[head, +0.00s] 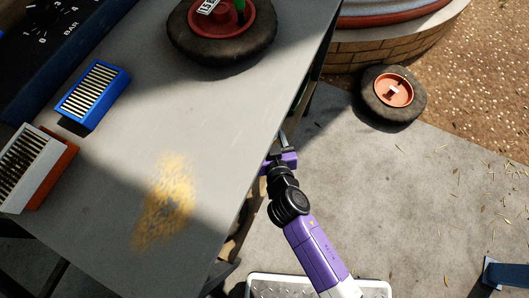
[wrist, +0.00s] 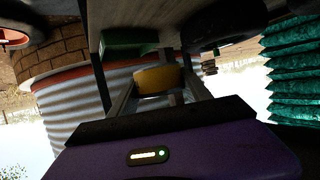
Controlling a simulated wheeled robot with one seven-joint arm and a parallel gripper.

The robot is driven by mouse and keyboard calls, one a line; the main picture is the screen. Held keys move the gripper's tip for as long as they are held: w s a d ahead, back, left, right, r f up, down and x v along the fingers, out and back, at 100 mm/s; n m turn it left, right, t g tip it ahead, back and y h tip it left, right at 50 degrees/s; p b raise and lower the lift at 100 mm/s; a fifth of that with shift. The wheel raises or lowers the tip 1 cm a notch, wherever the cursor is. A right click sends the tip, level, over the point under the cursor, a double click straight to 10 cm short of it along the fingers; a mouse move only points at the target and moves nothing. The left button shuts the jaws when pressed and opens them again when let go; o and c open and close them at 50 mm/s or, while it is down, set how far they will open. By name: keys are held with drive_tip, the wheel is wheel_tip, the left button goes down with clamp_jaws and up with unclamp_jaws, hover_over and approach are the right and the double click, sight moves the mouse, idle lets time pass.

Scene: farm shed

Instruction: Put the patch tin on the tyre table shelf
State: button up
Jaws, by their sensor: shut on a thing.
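My gripper (head: 283,142) is at the right edge of the grey table (head: 215,110), low beside it in the head view. In the wrist view, which looks upside down, its two fingers (wrist: 160,84) are shut on a round yellow tin, likely the patch tin (wrist: 156,79). The tin is hidden in the head view. Beyond it in the wrist view is a grey board (wrist: 140,14), likely the shelf under the table. The tin looks apart from the board, but the gap is hard to judge.
A green box (wrist: 126,43) and a dark tyre (wrist: 222,22) are at the board in the wrist view. A wheel (head: 178,40) and blue filter (head: 92,93) lie on the tabletop. Another wheel (head: 393,94) lies on the floor. Dark table legs (wrist: 99,80) are close by.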

wheel_tip(320, 180, down, 14)
drive_tip(key=b, duration=0.7)
drive_tip(key=shift+r, duration=0.25)
drive_tip(key=shift+f+b, duration=0.2)
drive_tip(key=shift+b, duration=0.3)
drive_tip(key=o, duration=1.4)
drive_tip(key=shift+r, duration=0.15)
drive_tip(key=shift+s+d+r+p, duration=0.1)
drive_tip(key=shift+s+r+p, duration=0.1)
drive_tip(key=shift+p, duration=0.2)
drive_tip(key=p+v, duration=0.1)
drive_tip(key=v, duration=1)
drive_tip(key=shift+s+d, duration=0.1)
drive_tip(key=shift+s, duration=0.2)
